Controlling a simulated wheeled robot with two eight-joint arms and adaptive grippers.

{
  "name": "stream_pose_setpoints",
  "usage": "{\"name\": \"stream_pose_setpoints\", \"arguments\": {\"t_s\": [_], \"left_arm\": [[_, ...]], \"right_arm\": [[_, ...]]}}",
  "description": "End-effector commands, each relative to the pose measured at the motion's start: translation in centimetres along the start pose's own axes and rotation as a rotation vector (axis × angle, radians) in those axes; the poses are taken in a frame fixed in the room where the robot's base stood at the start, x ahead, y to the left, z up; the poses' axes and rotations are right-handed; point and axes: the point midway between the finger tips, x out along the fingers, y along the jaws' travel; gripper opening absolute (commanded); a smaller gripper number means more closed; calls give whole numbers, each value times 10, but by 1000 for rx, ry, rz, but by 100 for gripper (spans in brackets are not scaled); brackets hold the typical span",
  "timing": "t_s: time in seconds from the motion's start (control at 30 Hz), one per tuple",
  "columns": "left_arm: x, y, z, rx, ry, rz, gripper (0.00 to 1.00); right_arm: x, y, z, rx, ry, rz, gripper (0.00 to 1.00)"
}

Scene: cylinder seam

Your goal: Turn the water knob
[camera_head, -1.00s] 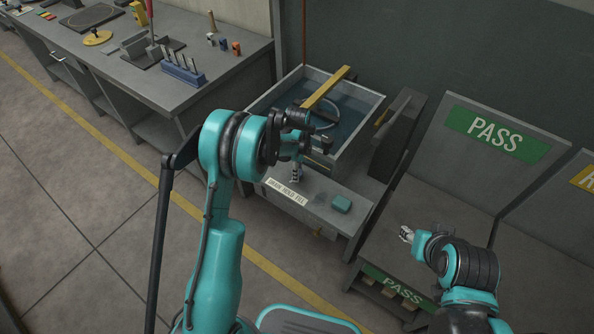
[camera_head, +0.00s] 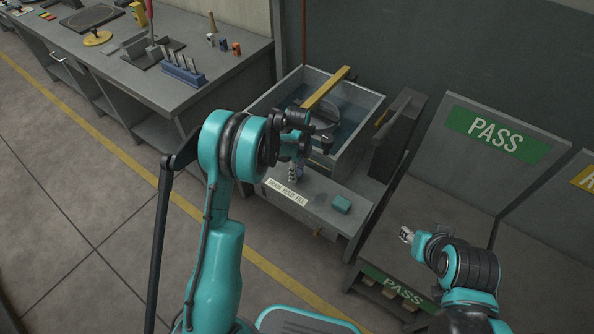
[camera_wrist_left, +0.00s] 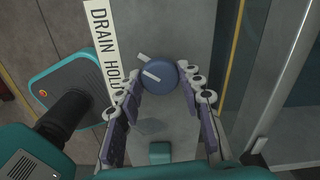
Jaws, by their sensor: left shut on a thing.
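The water knob (camera_wrist_left: 158,76) is round and blue, with a white pointer mark on its face angled to the upper left in the left wrist view. It sits on a grey ledge in front of the water tank (camera_head: 368,98), beside a white label (camera_head: 287,192) with DRAIN, HOLD and FILL. My left gripper (camera_wrist_left: 161,90) is shut on the knob, one finger on each side; in the head view the gripper (camera_head: 294,174) hides most of the knob. My right gripper (camera_head: 405,235) hangs away at the right; its finger opening is too small to judge.
A yellow bar (camera_head: 326,88) lies across the tank. A teal block (camera_head: 341,204) lies on the ledge to the right of the knob. A grey stand with a green PASS sign (camera_head: 497,134) is at the right. A workbench (camera_head: 222,72) with tools is at the back left.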

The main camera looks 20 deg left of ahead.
Motion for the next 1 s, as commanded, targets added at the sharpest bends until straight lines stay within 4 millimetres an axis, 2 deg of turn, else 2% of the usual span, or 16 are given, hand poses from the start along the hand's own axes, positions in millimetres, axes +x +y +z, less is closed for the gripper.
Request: {"name": "stream_pose_setpoints", "arguments": {"t_s": [0.07,0.1,0.17,0.47,0.57,0.67,1.0], "left_arm": [[0,0,0,1,0,0,8],[0,0,0,1,0,0,45],[0,0,0,1,0,0,57],[-1,0,0,0,0,0,57],[-8,0,0,0,0,0,57],[-23,0,0,0,0,0,57],[-95,0,0,0,0,0,57]], "right_arm": [[0,0,0,0,0,0,40],[0,0,0,0,0,0,40],[0,0,0,0,0,0,40],[0,0,0,0,0,0,40],[0,0,0,0,0,0,40],[0,0,0,0,0,0,40],[0,0,0,0,0,0,40]]}}
